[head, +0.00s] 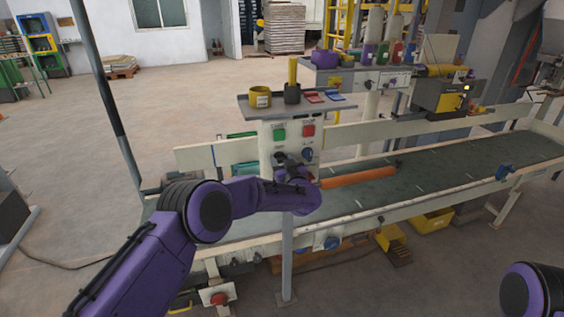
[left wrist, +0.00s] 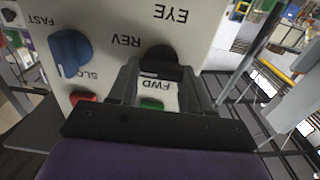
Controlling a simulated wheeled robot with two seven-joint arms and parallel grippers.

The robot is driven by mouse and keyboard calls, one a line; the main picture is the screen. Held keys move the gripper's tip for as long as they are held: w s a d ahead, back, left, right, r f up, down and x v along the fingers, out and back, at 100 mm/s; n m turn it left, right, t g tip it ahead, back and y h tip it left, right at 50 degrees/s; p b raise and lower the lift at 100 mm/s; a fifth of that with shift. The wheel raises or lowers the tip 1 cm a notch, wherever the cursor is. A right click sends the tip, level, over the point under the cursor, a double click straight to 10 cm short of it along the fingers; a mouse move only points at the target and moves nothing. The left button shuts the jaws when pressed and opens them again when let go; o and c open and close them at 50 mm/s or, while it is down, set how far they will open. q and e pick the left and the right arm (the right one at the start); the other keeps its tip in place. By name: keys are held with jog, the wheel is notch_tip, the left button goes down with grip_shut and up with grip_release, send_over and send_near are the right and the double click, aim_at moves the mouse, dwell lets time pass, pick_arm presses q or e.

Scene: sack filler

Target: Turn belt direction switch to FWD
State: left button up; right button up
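The belt direction switch is a black knob (left wrist: 162,60) on the pale control panel (head: 295,143), between the REV (left wrist: 123,40) and FWD (left wrist: 157,85) labels, which appear upside down in the left wrist view. Which label it points at is unclear. My left gripper (head: 287,162) is at the panel front, fingers pointing at the knob. In the left wrist view its two dark fingers (left wrist: 160,78) stand apart on either side of the knob, with FWD visible between them. Whether they touch the knob cannot be told. My right gripper is out of view.
A blue speed knob (left wrist: 70,50) sits beside the switch. Green (head: 279,133) and red (head: 308,131) buttons are above it in the head view. A shelf (head: 290,105) with cups tops the panel.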

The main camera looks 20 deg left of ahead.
pick_arm(q)
jog(key=shift+a+f+n+b, duration=0.1)
jog(key=shift+f+n+b, duration=0.05)
jog(key=shift+n+b, duration=0.75)
jog(key=shift+f+n+b, duration=0.1)
jog(key=shift+n+b, duration=0.7)
jog(key=shift+b, duration=0.1)
jog(key=n+b, duration=0.5)
jog(key=shift+s, duration=0.1)
jog(key=n+b, duration=0.4)
jog(key=n, duration=0.1)
jog(key=shift+a+f, duration=0.1)
jog(key=shift+f, duration=0.1)
jog(key=n+b, duration=0.3)
jog(key=shift+r+n+b, duration=0.1)
jog(key=shift+n+b, duration=0.55)
jog(key=shift+n, duration=0.15)
jog(key=o, duration=1.1)
jog(key=shift+s, duration=0.1)
jog(key=shift+c, duration=0.2)
